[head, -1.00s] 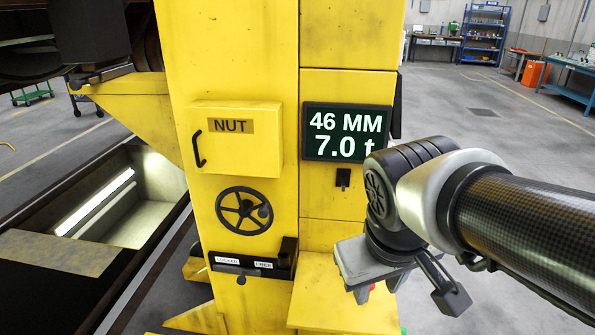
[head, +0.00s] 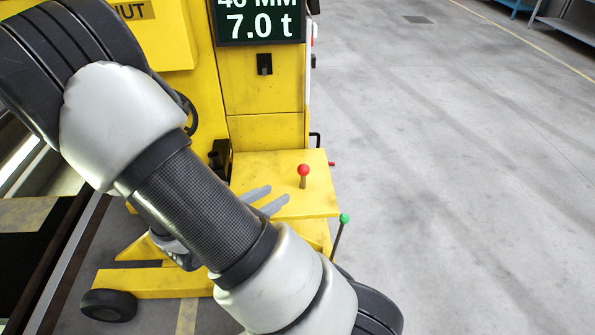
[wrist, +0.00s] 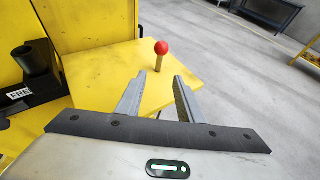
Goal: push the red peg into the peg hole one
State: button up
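The red peg (head: 303,172) has a red ball head on a short brass-coloured shaft. It stands upright on the yellow shelf (head: 320,200) of the yellow column; it also shows in the wrist view (wrist: 161,50). Whether its foot sits in a hole cannot be told, and no hole marked one can be made out. My gripper (wrist: 159,80) is open and empty, its two grey fingers pointing toward the peg, apart from it. In the head view, the fingertips (head: 278,193) show left of the peg, with the rest mostly behind my arm.
A green-headed lever (head: 344,220) stands beside the shelf's front right corner. The column carries a display (head: 258,22) reading 7.0 t. A black socket (wrist: 33,60) is left of the shelf in the wrist view. The floor on the right is clear.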

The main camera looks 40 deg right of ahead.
aim_at(302, 180)
jog(key=b+x, duration=0.1)
jog(key=x, duration=1.5)
jog(key=shift+w+a+f, duration=0.1)
jog(key=shift+w+a, duration=0.05)
grip_shut()
